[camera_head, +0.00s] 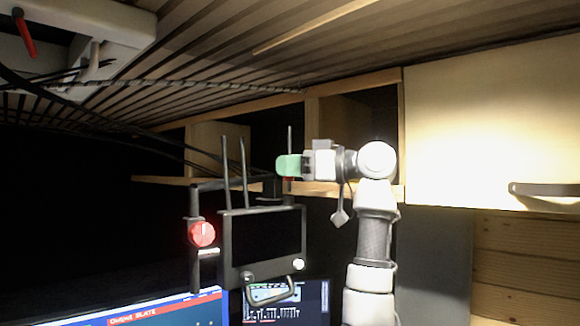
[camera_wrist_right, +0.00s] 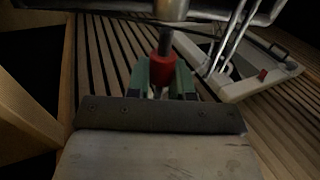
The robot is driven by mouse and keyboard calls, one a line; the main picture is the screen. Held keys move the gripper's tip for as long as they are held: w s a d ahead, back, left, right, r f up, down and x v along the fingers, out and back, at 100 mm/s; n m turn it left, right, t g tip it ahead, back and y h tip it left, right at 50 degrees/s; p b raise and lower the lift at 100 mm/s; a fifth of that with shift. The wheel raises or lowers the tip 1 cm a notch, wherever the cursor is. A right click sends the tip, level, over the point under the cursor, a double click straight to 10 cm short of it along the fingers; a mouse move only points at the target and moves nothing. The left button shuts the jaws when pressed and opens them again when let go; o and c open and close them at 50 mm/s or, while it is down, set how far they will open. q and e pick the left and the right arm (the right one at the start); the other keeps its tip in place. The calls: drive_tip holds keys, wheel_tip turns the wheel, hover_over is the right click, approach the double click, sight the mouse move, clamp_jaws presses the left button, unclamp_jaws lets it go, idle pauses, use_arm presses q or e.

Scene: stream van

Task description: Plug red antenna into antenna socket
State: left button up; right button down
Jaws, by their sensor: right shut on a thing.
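My right gripper (camera_head: 288,165), with green fingers, is shut on the red antenna. The antenna's thin dark rod (camera_head: 290,140) stands upright above the fingers, and its red base (camera_head: 289,181) shows just below them. In the right wrist view the red base (camera_wrist_right: 161,70) sits between the green fingers. My left gripper is not in view.
Wooden shelves (camera_head: 355,190) lie behind, with a pale cabinet door (camera_head: 490,130) at right. Cables hang at left.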

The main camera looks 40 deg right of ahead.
drive_tip(key=shift+f+b, duration=1)
drive_tip(key=shift+f, duration=0.25)
drive_tip(key=c, duration=0.9)
unclamp_jaws()
drive_tip(key=b+v, duration=0.3)
drive_tip(key=v, duration=0.7)
drive_tip(key=shift+s+d+b, duration=0.15)
drive_tip(key=shift+s+b, duration=0.2)
drive_tip(key=shift+s, duration=0.05)
